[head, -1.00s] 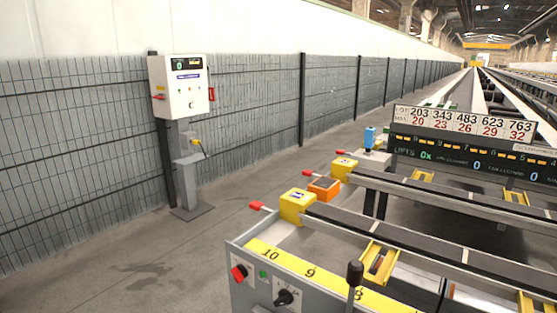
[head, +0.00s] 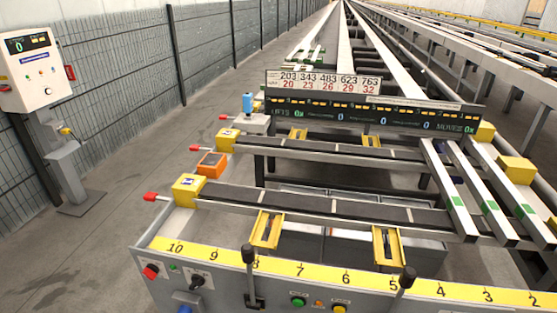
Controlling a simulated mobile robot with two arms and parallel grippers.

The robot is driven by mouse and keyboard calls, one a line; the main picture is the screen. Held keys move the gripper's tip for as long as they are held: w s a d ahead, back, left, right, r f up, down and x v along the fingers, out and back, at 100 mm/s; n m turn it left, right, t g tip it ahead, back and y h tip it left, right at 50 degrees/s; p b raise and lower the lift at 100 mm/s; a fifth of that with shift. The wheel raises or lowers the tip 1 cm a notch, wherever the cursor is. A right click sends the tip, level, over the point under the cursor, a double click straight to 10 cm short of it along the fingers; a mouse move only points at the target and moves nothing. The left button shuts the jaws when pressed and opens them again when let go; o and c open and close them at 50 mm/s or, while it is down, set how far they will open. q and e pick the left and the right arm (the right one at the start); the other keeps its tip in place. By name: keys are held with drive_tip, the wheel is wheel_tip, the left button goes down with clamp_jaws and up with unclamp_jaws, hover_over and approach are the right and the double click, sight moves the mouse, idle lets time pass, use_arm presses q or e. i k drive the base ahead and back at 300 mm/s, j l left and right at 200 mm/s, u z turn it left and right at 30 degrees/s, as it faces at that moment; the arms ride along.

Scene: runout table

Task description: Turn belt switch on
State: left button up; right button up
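A black rotary switch (head: 197,282) sits on the grey front panel (head: 225,285) of the table, in the lower left of the head view. A red button (head: 151,271) and a small green button are to its left. A blue part (head: 184,308) shows below it at the picture's bottom edge, partly cut off. Labels are too small to read, so I cannot tell which control is the belt switch. Neither of my grippers is in view.
Two black levers (head: 249,255) (head: 407,278) rise at the panel's front. A green button (head: 298,302) and yellow button (head: 339,308) lie between them. A white control box (head: 37,75) stands by the fence. Red-tipped handles (head: 151,197) jut left of the table. Floor at left is clear.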

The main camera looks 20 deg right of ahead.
sight(151, 270)
drive_tip(key=j+z, duration=0.15)
drive_tip(key=z, duration=0.9)
drive_tip(key=j+z, duration=0.25)
drive_tip(key=j, duration=0.15)
drive_tip(key=k+j+z, duration=0.1)
drive_tip(key=j+z, duration=0.2)
drive_tip(key=k+j+z, duration=0.25)
drive_tip(key=j, duration=0.2)
drive_tip(key=j+z, duration=0.3)
drive_tip(key=k+j, duration=0.15)
drive_tip(key=j, duration=0.15)
drive_tip(key=k+j, duration=0.2)
drive_tip(key=j, duration=0.15)
drive_tip(key=k+j, duration=0.15)
drive_tip(key=j, duration=0.15)
drive_tip(key=z, duration=0.05)
